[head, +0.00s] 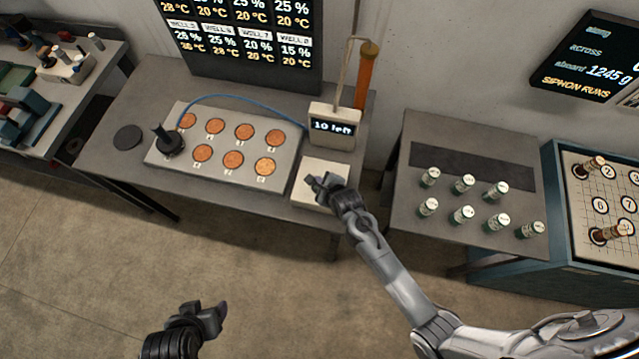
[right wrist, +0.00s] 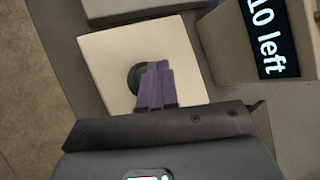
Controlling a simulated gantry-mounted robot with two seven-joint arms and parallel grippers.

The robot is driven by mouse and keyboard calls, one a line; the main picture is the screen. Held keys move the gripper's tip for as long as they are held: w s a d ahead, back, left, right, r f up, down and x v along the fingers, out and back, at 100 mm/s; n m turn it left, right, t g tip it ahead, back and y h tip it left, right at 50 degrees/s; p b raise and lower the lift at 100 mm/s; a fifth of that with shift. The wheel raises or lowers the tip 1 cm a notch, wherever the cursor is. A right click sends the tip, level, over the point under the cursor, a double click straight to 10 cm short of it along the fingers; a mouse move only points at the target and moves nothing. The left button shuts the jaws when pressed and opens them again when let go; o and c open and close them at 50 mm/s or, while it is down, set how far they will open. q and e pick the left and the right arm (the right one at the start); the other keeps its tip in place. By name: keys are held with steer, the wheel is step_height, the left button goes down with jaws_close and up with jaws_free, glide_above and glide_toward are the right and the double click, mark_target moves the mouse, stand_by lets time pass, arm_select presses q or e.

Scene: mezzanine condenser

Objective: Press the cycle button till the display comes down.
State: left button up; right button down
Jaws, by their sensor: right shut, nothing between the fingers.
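The small display (head: 333,127) on a white box reads "10 left"; it also shows in the right wrist view (right wrist: 266,38). In front of it lies a pale square plate (head: 338,170). A dark green round button (right wrist: 133,79) sits in the middle of this plate in the right wrist view, partly hidden by my fingers. My right gripper (head: 324,187) is shut and empty, with its fingertips over the button; I cannot tell whether they touch it. My left gripper (head: 203,317) is low in the head view, away from the table, and its jaw gap is unclear.
A tray (head: 226,177) with several copper discs and a black-handled tool (head: 167,140) lies left of the plate. A blue hose (head: 235,98) arches above it. An orange tube (head: 365,80) stands behind the box. Several vials (head: 463,184) stand on the right table.

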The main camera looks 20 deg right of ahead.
steer(key=shift+f, duration=0.15)
steer(key=shift+f, duration=0.25)
steer(key=shift+f, duration=0.15)
stand_by(0.5)
steer(key=shift+f+b, duration=0.45)
steer(key=shift+b, duration=0.05)
stand_by(0.6)
steer(key=shift+r+p, duration=1)
steer(key=shift+p, duration=0.1)
steer(key=shift+r, duration=0.1)
